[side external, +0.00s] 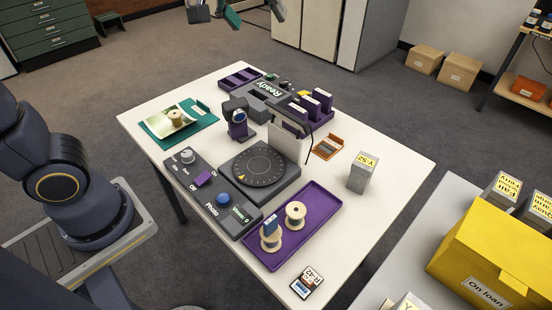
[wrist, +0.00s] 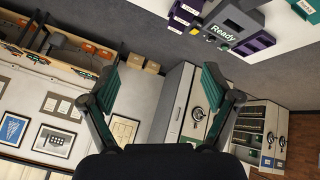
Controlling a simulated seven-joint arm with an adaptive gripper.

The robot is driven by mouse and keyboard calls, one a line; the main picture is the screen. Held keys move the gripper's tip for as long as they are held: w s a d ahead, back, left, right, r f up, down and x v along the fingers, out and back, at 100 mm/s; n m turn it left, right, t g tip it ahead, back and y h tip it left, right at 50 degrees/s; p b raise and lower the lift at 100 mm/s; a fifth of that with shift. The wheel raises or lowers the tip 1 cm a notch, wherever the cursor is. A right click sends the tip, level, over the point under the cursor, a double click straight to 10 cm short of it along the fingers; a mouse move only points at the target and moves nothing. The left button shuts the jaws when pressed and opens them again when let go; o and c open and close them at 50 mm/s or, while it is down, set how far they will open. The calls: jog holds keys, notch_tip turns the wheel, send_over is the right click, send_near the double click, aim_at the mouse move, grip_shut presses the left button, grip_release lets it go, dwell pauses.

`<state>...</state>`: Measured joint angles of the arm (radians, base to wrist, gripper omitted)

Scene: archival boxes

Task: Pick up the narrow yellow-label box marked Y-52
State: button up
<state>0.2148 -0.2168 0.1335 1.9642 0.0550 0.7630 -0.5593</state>
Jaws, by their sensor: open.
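The narrow grey box marked Y-52 (side external: 361,177) has a yellow label on top. It stands upright on the white table near its right edge in the side external view, apart from other things. It does not show in the wrist view. My gripper (wrist: 160,72) is open and empty in the wrist view, with green pads on its two spread fingers. In the side external view only part of it shows at the top edge, far from the Y-52 box.
A purple tray (side external: 258,250) with spools and a dark turntable (side external: 260,166) lie left of the box. A small orange-brown tray (side external: 328,147) is close behind it. A second table (side external: 385,277) holds a yellow On loan box (side external: 495,248) and other yellow-label boxes.

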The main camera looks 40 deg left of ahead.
jog(key=w+d+f, duration=0.5)
jog(key=w+d, duration=0.1)
jog(key=w, duration=0.3)
jog(key=m+g+y, duration=0.1)
jog(key=m+g, duration=0.2)
send_over(365, 162)
jog(key=s, duration=0.6)
notch_tip(365, 162, down, 18)
jog(key=x, duration=1)
jog(key=shift+d+f, duration=0.3)
jog(key=shift+d, duration=0.05)
jog(key=x, duration=0.2)
jog(key=w+x, duration=0.1)
jog(key=x, duration=0.2)
jog(key=shift+f, duration=0.1)
jog(key=shift+c, duration=0.2)
jog(key=c, duration=1.3)
jog(key=shift+w, duration=0.1)
jog(key=shift+c, duration=0.5)
